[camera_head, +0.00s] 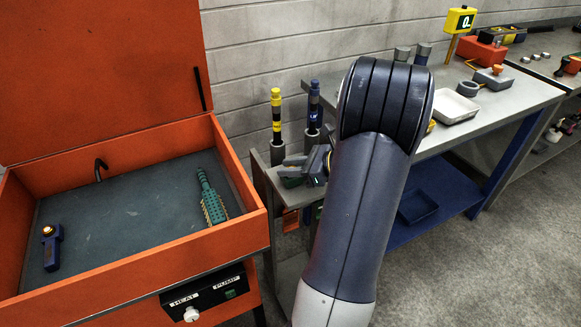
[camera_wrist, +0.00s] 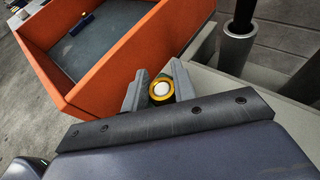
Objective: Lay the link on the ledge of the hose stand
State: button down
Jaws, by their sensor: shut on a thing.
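My gripper (camera_head: 292,166) is shut on a small piece, seen end-on in the wrist view as a yellow ring with a white centre (camera_wrist: 160,91) between the two grey fingers. I take this piece to be the link; most of it is hidden. In the head view a dark green thing (camera_head: 292,183) shows just below the fingers; I cannot tell if it is part of it. The gripper is over the left end of a grey stand (camera_head: 262,178), which carries two upright tools, one yellow and black (camera_head: 276,112), one blue and black (camera_head: 314,105). My arm covers much of this stand.
An open orange wash basin (camera_head: 240,215) stands left, with a green brush (camera_head: 212,203) and a blue piece (camera_head: 52,247) inside. It also shows in the wrist view (camera_wrist: 115,90). A grey workbench (camera_head: 470,118) with a white tray (camera_head: 455,108) stands right. The floor at right is clear.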

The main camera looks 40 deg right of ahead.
jog(key=c, duration=1.1)
grip_release()
jog(key=shift+c, duration=0.2)
jog(key=v, duration=1.2)
